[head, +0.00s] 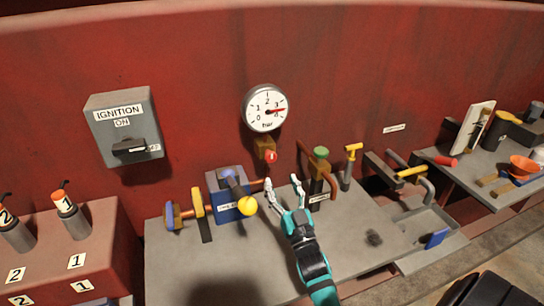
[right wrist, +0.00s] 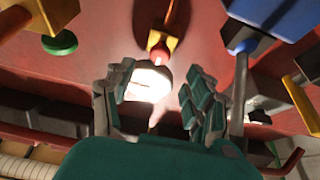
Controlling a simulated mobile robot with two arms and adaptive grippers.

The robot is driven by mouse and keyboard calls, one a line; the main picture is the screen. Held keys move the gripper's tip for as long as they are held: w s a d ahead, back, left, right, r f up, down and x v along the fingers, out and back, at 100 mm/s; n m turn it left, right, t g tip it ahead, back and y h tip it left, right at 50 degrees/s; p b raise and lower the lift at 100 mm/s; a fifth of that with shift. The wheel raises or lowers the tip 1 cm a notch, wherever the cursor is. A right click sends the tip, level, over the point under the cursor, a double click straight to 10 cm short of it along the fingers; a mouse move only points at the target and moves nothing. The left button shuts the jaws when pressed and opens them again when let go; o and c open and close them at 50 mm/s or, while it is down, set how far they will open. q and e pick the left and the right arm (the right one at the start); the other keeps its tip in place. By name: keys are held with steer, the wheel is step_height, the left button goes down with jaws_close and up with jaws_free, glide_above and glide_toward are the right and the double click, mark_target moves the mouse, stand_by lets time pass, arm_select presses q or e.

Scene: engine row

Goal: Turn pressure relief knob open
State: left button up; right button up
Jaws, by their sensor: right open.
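A red knob (head: 271,157) with a white mark sits on a brass fitting (head: 264,146) below the round pressure gauge (head: 266,108). The gauge needle points right, near 3. My right gripper (head: 284,190) is open just below the knob, fingers pointing up toward it, apparently apart from it. In the right wrist view a red part (right wrist: 159,52) on the brass fitting (right wrist: 163,24) shows beyond the open fingers (right wrist: 157,92). A bright, washed-out round shape lies between the fingertips; I cannot tell whether it is the gauge or a knob face. My left gripper is not in view.
A green-topped valve (head: 321,153) and a yellow T-handle (head: 353,150) stand to the right. The grey ignition box (head: 123,128) is on the red wall. The grey bench front is mostly clear.

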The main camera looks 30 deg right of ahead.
mark_target(272, 160)
steer(key=p+x, duration=0.1)
steer(key=x, duration=0.5)
steer(key=shift+w+d+r, duration=0.1)
steer(key=shift+w+r, duration=0.15)
steer(key=shift+w, duration=0.35)
steer(key=shift+w+d+r, duration=0.15)
steer(key=shift+w, duration=0.2)
steer(key=shift+c, duration=0.2)
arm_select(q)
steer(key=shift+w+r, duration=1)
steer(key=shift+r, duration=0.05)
arm_select(e)
jaws_close()
